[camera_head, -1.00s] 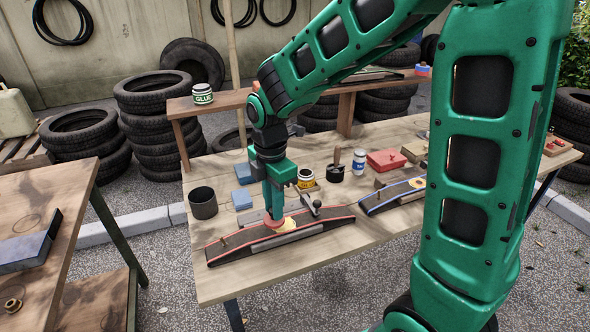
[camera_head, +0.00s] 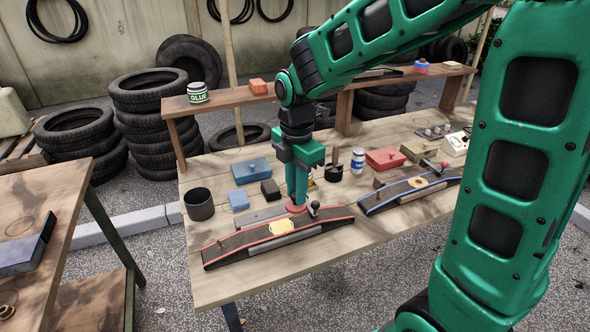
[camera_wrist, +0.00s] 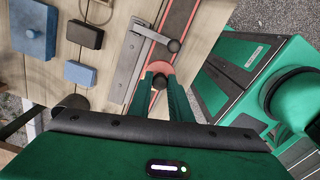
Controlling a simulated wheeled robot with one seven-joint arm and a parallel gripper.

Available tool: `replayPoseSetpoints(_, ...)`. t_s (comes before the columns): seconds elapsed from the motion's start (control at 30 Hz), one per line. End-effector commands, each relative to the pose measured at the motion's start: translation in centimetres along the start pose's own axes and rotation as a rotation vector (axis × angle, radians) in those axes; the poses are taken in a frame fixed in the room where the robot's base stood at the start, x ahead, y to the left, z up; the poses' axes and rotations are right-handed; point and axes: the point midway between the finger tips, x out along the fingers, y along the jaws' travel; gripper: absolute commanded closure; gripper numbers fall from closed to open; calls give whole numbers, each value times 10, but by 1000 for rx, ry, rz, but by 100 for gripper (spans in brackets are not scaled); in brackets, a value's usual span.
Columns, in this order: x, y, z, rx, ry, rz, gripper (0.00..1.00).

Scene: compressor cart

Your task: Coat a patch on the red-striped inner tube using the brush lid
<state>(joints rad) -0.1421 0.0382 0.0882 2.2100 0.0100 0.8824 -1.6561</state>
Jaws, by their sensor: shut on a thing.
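The red-striped inner tube (camera_head: 235,254) lies over a dark stand on the workbench in the head view, with a pale yellow patch (camera_head: 280,228) on its top. Its red edge also shows in the wrist view (camera_wrist: 184,22). My gripper (camera_head: 297,203) points down just behind and right of the patch. It is shut on the brush lid (camera_head: 296,209), whose reddish rim shows below the fingers and in the wrist view (camera_wrist: 159,67). The brush end is hidden, so I cannot tell if it touches anything.
A blue-striped tube (camera_head: 365,207) lies to the right. A dark cup (camera_head: 199,204), blue boxes (camera_head: 251,171), a red box (camera_head: 385,159) and a blue-white can (camera_head: 357,160) stand around. A glue jar (camera_head: 197,93) is on the raised shelf. The bench's front strip is clear.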

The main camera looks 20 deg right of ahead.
Motion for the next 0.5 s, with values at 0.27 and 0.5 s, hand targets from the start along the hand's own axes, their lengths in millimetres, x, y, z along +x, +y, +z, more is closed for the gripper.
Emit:
replayPoseSetpoints(0.27, -26, 2, -4, -8, 0, 3, 100)
replayPoseSetpoints(0.5, -46, 2, -7, -12, 0, 3, 100)
